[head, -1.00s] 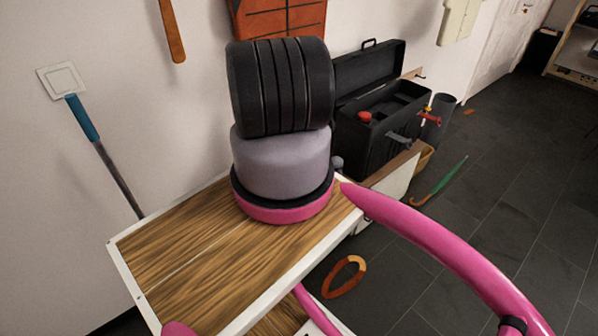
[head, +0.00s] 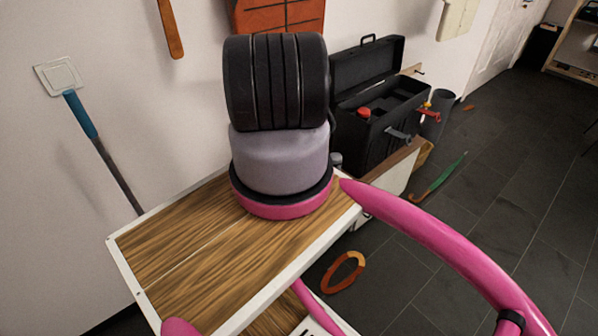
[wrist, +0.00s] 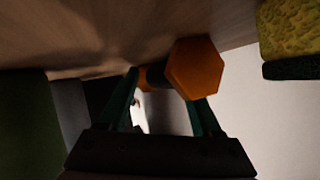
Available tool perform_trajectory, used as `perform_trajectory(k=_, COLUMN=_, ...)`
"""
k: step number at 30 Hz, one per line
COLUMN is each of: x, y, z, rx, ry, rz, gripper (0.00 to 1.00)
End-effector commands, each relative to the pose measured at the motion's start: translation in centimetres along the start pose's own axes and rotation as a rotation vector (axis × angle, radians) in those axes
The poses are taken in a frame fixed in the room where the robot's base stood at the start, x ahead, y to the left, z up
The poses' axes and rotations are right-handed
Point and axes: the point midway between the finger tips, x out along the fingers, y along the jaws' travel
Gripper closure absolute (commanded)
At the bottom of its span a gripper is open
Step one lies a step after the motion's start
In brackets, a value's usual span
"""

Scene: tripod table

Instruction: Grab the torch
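In the wrist view, my gripper (wrist: 163,86) is open, with its two dark green fingers apart. An orange hexagonal-ended thing (wrist: 195,68), which may be the torch, lies just beyond the fingertips on a brownish surface. A smaller orange part and a dark part show behind its end, partly between the fingers. The right finger's tip is close to the hexagonal end or overlaps it; I cannot tell if they touch. In the head view, my arm hides the gripper and nothing there is clearly the torch.
A wooden table top (head: 180,240) with a white rim shows ahead. A yellow sponge-like thing (wrist: 290,30) lies to the right in the wrist view, and a dark green thing (wrist: 30,125) to the left. An open black toolbox (head: 375,125) stands behind my arm.

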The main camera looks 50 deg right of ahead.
Motion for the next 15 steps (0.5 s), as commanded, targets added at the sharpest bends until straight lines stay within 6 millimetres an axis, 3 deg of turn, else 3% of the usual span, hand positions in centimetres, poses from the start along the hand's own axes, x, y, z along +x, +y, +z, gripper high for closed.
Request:
perform_trajectory(k=1, x=-0.01, y=-0.02, z=-0.01, rx=0.000, ry=0.000, rz=0.000, gripper=0.49)
perform_trajectory(k=5, x=-0.02, y=-0.01, z=0.00, rx=0.000, ry=0.000, rz=0.000, gripper=0.99)
perform_trajectory(k=15, x=-0.08, y=0.10, z=0.08, rx=-0.001, ry=-0.002, rz=0.002, gripper=1.00)
